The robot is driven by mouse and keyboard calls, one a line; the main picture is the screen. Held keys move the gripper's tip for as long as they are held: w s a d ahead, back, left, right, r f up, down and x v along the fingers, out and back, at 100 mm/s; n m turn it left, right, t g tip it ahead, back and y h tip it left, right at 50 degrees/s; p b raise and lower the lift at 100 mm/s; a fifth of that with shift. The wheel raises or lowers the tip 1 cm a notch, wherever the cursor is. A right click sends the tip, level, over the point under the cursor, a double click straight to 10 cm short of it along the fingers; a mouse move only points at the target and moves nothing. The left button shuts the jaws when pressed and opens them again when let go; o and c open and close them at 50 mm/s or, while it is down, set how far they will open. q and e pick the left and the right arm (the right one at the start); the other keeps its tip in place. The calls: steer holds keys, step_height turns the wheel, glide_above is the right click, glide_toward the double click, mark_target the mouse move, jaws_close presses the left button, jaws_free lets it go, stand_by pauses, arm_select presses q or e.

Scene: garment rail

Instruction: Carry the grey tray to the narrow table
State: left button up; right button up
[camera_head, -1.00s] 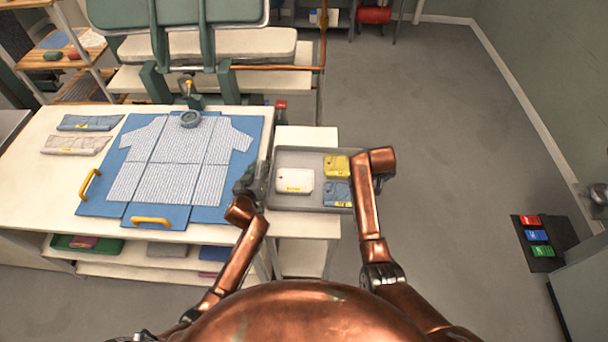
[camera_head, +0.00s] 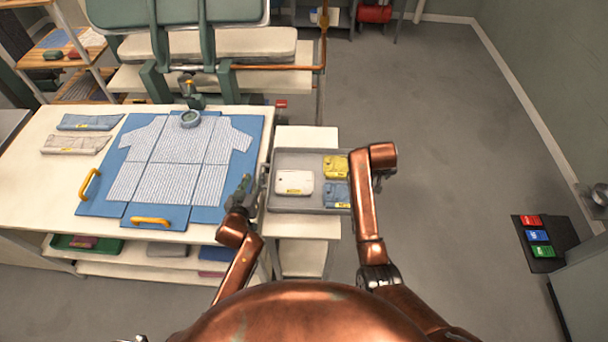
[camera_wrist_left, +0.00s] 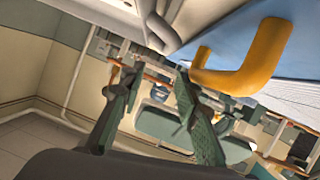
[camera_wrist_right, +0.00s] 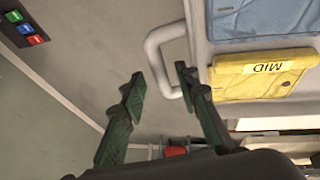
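The grey tray (camera_head: 300,158) rests on the narrow white-topped table (camera_head: 306,138), beside the wide table. It holds a white folded garment (camera_head: 295,183), a yellow one (camera_head: 335,166) and a blue one (camera_head: 336,194). My left gripper (camera_head: 243,188) is open and empty, left of the tray and over the edge of the blue folding board. My right gripper (camera_wrist_right: 158,78) is open at the tray's right side. The tray's handle (camera_wrist_right: 160,45) is just ahead of and between its fingertips, with no grip on it. In the head view my right arm partly hides that side.
The blue folding board (camera_head: 115,190) with a striped shirt (camera_head: 170,160) and yellow handles lies on the wide table (camera_head: 30,190). A green-framed press stands behind. Grey floor is clear on the right, up to a dark panel (camera_head: 535,255) with red, blue and green blocks.

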arm_select(q)
steer(key=shift+r, duration=0.1)
arm_select(e)
steer(key=v, duration=0.8)
